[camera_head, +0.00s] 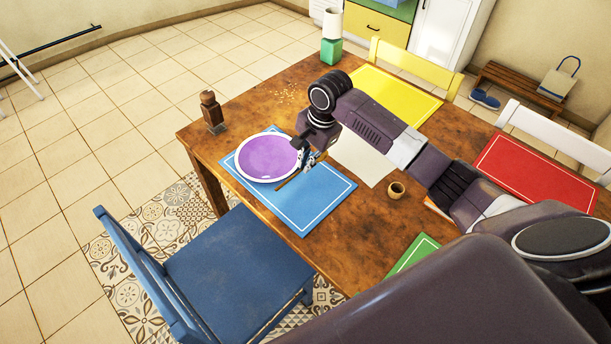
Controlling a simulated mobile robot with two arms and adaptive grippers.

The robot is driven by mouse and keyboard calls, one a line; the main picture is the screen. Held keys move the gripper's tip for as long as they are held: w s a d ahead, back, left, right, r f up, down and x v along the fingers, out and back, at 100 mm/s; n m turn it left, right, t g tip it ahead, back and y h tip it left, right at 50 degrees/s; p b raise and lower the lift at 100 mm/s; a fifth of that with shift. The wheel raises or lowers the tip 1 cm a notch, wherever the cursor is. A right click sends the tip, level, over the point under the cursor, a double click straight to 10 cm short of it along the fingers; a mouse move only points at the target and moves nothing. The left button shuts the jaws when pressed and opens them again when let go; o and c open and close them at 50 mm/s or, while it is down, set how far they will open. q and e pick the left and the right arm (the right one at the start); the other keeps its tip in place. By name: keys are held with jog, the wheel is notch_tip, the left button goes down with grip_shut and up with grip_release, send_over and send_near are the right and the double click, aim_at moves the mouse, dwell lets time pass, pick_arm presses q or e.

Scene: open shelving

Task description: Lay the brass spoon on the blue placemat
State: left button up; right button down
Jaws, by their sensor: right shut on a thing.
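The blue placemat (312,207) lies on the near left part of the wooden table. A purple plate with a white rim (268,158) sits on its left part. My right gripper (309,162) is over the placemat, just right of the plate, pointing down. It is shut on a thin brownish piece, which I take to be the brass spoon (287,182). The piece shows below the fingers, over the placemat. Whether it touches the mat I cannot tell. The fingers and arm hide part of it. My left gripper is not in view.
A wooden grinder (211,110) stands at the table's left corner. A small brass-coloured cup (396,190) stands right of the placemat. Yellow (398,97), red (535,172) and green (411,252) placemats lie around the table. A blue chair (235,262) stands at the near side.

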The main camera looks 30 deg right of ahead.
aim_at(304, 185)
jog(key=shift+s+d+x, duration=0.15)
jog(key=shift+s+x, duration=0.05)
jog(key=shift+x, duration=0.95)
jog(key=shift+s+d+x, duration=0.15)
jog(key=shift+s+x, duration=0.05)
jog(key=shift+x, duration=0.95)
jog(key=shift+s+d+x, duration=0.1)
jog(key=shift+s+x, duration=0.1)
jog(key=shift+x, duration=0.9)
jog(key=shift+f, duration=0.25)
jog(key=c, duration=2.1)
grip_release()
jog(key=v, duration=1.2)
jog(key=shift+r, duration=0.15)
